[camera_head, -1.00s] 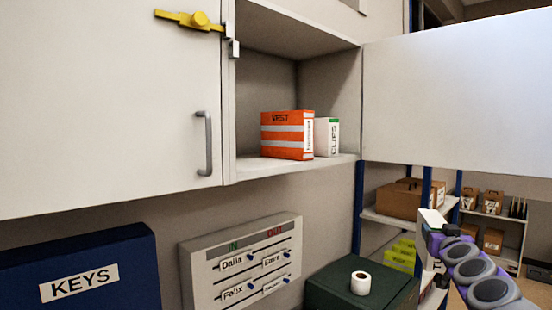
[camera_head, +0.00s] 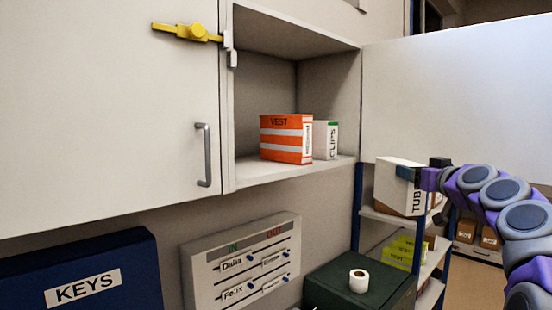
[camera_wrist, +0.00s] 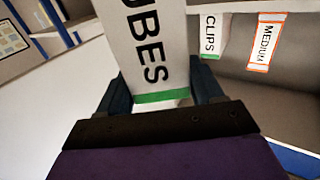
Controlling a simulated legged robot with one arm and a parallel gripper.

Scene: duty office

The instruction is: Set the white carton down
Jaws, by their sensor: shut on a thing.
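The white carton (camera_head: 398,183), lettered "TUBES" with a green band, is held in the air in front of the shelving, right of the open cabinet. My gripper (camera_head: 410,172) is shut on it. In the wrist view the carton (camera_wrist: 150,45) stands between the two fingers of my gripper (camera_wrist: 162,95). Its far end is out of that view. The open cabinet shelf (camera_head: 245,172) holds an orange and white "VEST" box (camera_head: 285,138) and a white "CLIPS" box (camera_head: 325,140) to its right and behind.
The cabinet's right door (camera_head: 460,100) stands open above my arm. The left door (camera_head: 110,100) is shut. A dark green box (camera_head: 335,284) with a white roll (camera_head: 359,281) on top stands below. The shelf has bare room left of and in front of the boxes.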

